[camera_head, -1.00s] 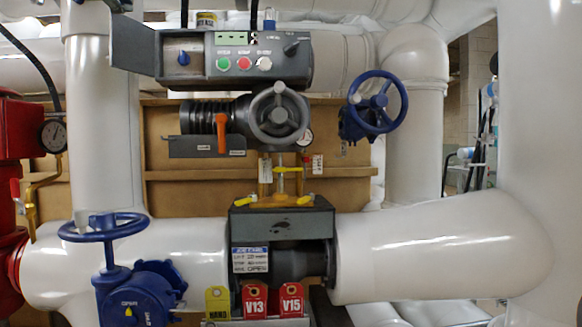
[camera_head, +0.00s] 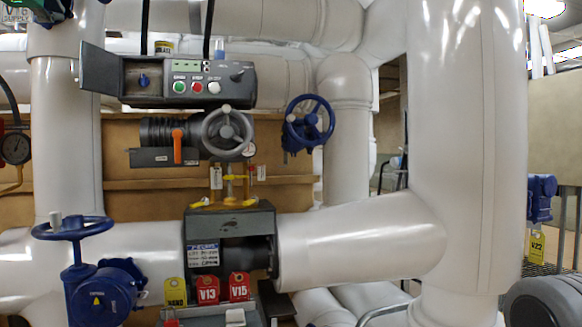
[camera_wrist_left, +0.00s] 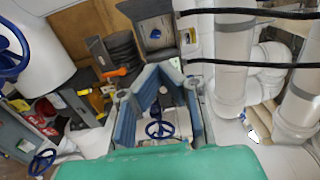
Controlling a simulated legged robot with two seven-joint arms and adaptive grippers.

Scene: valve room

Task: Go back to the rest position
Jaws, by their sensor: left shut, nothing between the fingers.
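My left gripper (camera_wrist_left: 160,72) shows in the left wrist view, with a green palm and blue-grey fingers. Its fingers come together at the tips, shut with nothing between them. My right gripper is in neither view.
A grey control box (camera_head: 185,82) with its lid open hangs at centre left, above a grey handwheel (camera_head: 227,132) and an orange lever (camera_head: 178,147). Blue handwheels stand at left (camera_head: 72,228) and centre (camera_head: 308,124). A thick white pipe (camera_head: 465,150) stands at right.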

